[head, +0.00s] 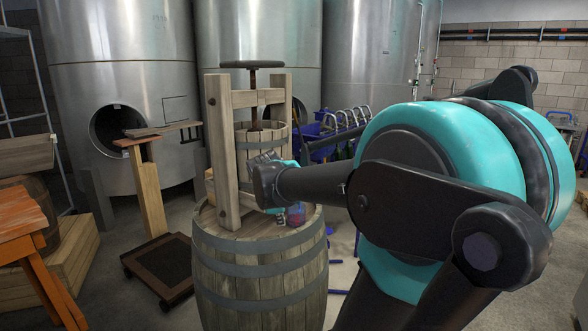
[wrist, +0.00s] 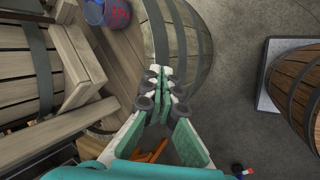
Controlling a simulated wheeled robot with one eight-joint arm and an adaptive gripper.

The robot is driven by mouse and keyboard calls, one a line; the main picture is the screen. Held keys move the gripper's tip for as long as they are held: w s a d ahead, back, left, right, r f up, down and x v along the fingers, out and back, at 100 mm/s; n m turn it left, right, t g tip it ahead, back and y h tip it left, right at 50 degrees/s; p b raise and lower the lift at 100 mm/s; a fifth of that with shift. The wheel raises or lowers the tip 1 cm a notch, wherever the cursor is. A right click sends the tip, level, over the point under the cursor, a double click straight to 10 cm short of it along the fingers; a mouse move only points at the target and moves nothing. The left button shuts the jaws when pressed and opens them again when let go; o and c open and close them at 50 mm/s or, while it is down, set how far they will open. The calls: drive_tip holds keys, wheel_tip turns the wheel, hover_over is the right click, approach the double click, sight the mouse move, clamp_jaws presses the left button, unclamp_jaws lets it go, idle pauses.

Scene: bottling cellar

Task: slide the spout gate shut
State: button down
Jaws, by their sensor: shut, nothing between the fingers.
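The wooden press (head: 238,150) stands upright on a wooden barrel (head: 260,275). Its slatted basket (head: 262,145) sits inside the frame and also shows at the left of the wrist view (wrist: 22,65). I cannot make out the spout or its gate in either view; my arm and the press frame cover part of the press's right side. My gripper (wrist: 163,76) is shut and empty. In the wrist view its fingertips are over the barrel's rim, to the right of the press's wooden beams. In the head view my gripper is mostly hidden by my wrist, beside the press.
A blue and red container (head: 296,214) stands on the barrel top, right of the press. A blue bottling rack (head: 325,135) is behind. A stand (head: 148,190) and an orange table (head: 18,225) are at left. Another barrel (wrist: 303,90) stands at right in the wrist view.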

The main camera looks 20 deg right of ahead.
drive_tip(key=w+d+r+n+h, duration=0.1)
drive_tip(key=w+r+n, duration=0.2)
drive_tip(key=r, duration=0.3)
drive_tip(key=w+d+r+n+t+h, duration=0.1)
drive_tip(key=w+r+n, duration=0.2)
drive_tip(key=r+n, duration=0.2)
drive_tip(key=w+d+r+n, duration=0.2)
drive_tip(key=r+n, duration=0.3)
drive_tip(key=r, duration=0.4)
drive_tip(key=shift+w+h, duration=0.4)
drive_tip(key=shift+w, duration=0.05)
drive_tip(key=shift+f, duration=0.15)
drive_tip(key=x, duration=1.4)
drive_tip(key=shift+w, duration=0.15)
wheel_tip(320, 180, down, 3)
drive_tip(key=shift+f, duration=0.1)
